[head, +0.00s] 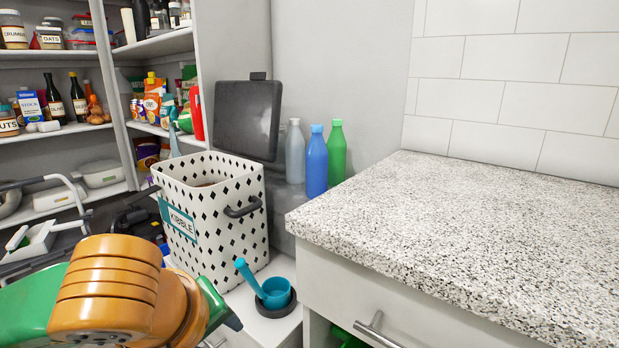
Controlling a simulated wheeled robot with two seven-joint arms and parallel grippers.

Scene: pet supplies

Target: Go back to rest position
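My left arm, orange and green, comes in at the lower left. Its green and dark end (222,305) shows just left of the blue scoop, but the fingers are mostly hidden, so I cannot tell whether it is open or shut. My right gripper is not clearly in view. The white kibble bin (225,232) with black diamonds stands open, with brown contents low inside. A dark panel (248,118), apparently its lid, stands upright behind it. The blue scoop (274,290) rests in a round dark holder (282,307) on a white surface, handle leaning up left.
A speckled counter (470,235) with a drawer handle (378,330) fills the right; its top is clear. Stocked shelves (70,130) fill the left. A green piece (346,339) shows low by the drawer; I cannot tell what it is.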

